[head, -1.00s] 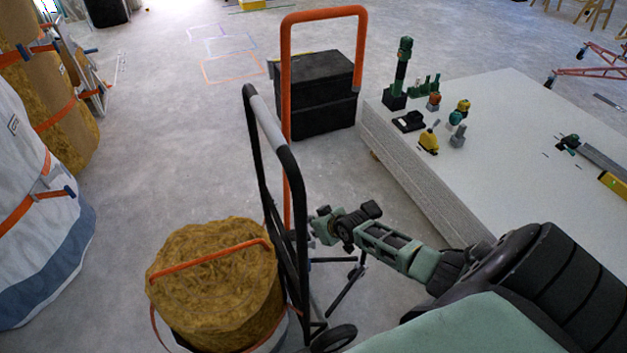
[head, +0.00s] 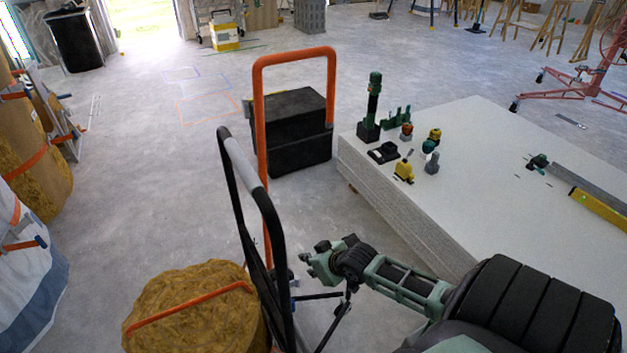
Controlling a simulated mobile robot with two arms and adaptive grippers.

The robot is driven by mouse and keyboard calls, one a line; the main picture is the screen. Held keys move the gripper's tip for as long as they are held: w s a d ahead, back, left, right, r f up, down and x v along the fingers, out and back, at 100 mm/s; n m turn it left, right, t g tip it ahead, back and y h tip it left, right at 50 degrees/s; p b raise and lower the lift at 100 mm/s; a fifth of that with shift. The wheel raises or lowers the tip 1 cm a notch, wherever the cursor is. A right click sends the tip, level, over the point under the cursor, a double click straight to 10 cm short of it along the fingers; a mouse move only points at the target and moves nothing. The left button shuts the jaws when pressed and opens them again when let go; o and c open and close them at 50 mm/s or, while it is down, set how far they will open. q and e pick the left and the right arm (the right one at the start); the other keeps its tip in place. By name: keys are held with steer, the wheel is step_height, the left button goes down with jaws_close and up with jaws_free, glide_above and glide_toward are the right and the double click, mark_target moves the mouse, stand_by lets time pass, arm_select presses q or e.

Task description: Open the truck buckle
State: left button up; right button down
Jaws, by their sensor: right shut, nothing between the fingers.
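The hand truck has a black frame (head: 233,187) with a grey grip, and stands at lower centre in the head view. A mustard-brown insulation roll (head: 200,325) sits on it, cut off by the bottom edge, with an orange strap (head: 190,312) across its top. I cannot make out the truck's buckle; the frame and the picture's edge hide part of the strap. My right gripper (head: 306,260) is just right of the truck's frame, pointing left, shut and empty. I cannot tell whether it touches the truck. My left gripper is out of view.
An orange tube handle (head: 260,120) rises behind the truck, near black boxes (head: 290,130). A pale panel stack (head: 480,200) with tools on it stands at right. Strapped rolls and a wrapped bundle (head: 35,285) line the left.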

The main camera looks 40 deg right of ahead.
steer(key=shift+v, duration=1.05)
